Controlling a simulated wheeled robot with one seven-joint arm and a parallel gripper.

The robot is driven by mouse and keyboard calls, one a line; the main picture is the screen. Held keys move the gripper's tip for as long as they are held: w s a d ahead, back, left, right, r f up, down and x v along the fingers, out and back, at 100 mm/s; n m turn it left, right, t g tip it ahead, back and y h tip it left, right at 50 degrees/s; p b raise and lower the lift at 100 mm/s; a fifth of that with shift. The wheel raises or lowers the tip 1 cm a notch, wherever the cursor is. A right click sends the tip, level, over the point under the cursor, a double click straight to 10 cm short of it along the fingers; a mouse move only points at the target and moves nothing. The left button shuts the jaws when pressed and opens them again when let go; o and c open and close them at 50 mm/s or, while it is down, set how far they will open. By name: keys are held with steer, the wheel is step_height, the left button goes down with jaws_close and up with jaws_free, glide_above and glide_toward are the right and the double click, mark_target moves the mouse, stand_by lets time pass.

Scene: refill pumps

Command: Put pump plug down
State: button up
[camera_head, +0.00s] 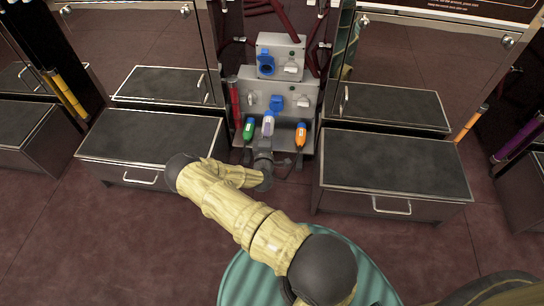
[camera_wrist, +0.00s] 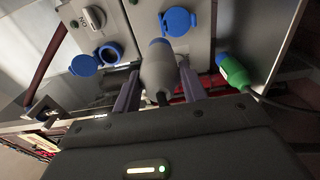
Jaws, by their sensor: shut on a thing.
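The pump plug is grey with a blue-violet end. It stands upright between my fingers in the wrist view (camera_wrist: 159,68), and it shows between a green and an orange plug in the head view (camera_head: 268,124). My gripper (camera_wrist: 159,88) is shut on it, with one finger on each side. In the head view my gripper (camera_head: 264,148) is low in front of the socket panel. I cannot tell whether the plug touches the panel's base or hangs just above it. Its lower end is partly hidden by my gripper.
The green plug (camera_head: 249,128) stands left of the held plug, and the orange plug (camera_head: 300,134) stands right of it. Behind is a grey panel (camera_head: 246,82) with blue-lidded sockets (camera_head: 277,104) and switches. Low dark cabinets (camera_head: 150,138) (camera_head: 396,167) flank the station.

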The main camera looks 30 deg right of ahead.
steer(key=shift+m+g+h, duration=0.3)
steer(key=f+b, duration=0.1)
steer(key=w+d+f+b, duration=0.1)
steer(key=f, duration=0.1)
steer(key=d+f+b, duration=0.1)
steer(key=f, duration=0.1)
steer(key=shift+w+f+b, duration=0.15)
steer(key=shift+b, duration=0.25)
steer(key=shift+a, duration=0.1)
step_height(320, 180, down, 6)
steer(key=b, duration=0.3)
steer(key=shift+s+b, duration=0.2)
steer(key=shift+b, duration=0.1)
steer(key=shift+f, duration=0.1)
steer(key=shift+w+f+b, duration=0.1)
steer(key=shift+f+b, duration=1.05)
steer(key=shift+f, duration=0.75)
